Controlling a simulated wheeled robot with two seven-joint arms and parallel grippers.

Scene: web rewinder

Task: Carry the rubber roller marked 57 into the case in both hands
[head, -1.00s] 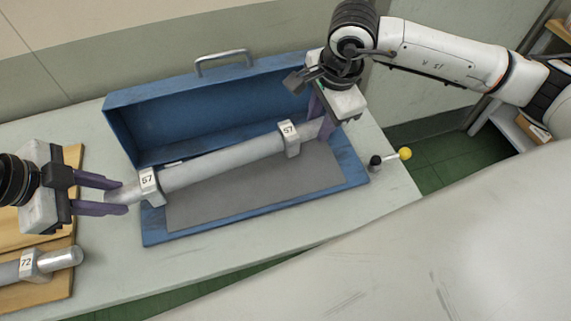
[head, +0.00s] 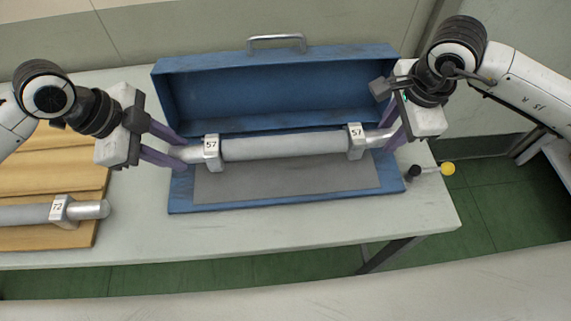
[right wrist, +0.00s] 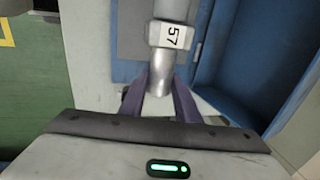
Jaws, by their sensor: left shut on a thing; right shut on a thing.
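The grey rubber roller marked 57 (head: 285,146) lies roughly level across the open blue case (head: 180,202), with a numbered metal block near each end. My left gripper (head: 178,155) is shut on its left metal end. My right gripper (head: 392,135) is shut on its right metal end. The right wrist view shows the roller's end (right wrist: 158,80) between the purple fingers of my right gripper (right wrist: 160,92). The case's raised lid (head: 280,92) stands behind the roller. Whether the roller touches the case's grey lining (head: 285,182) I cannot tell.
A roller marked 72 (head: 30,214) lies on a wooden rack (head: 85,238) at the left of the table (head: 320,225). A small yellow-knobbed lever (head: 447,168) sticks out at the table's right edge. The table in front of the case is clear.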

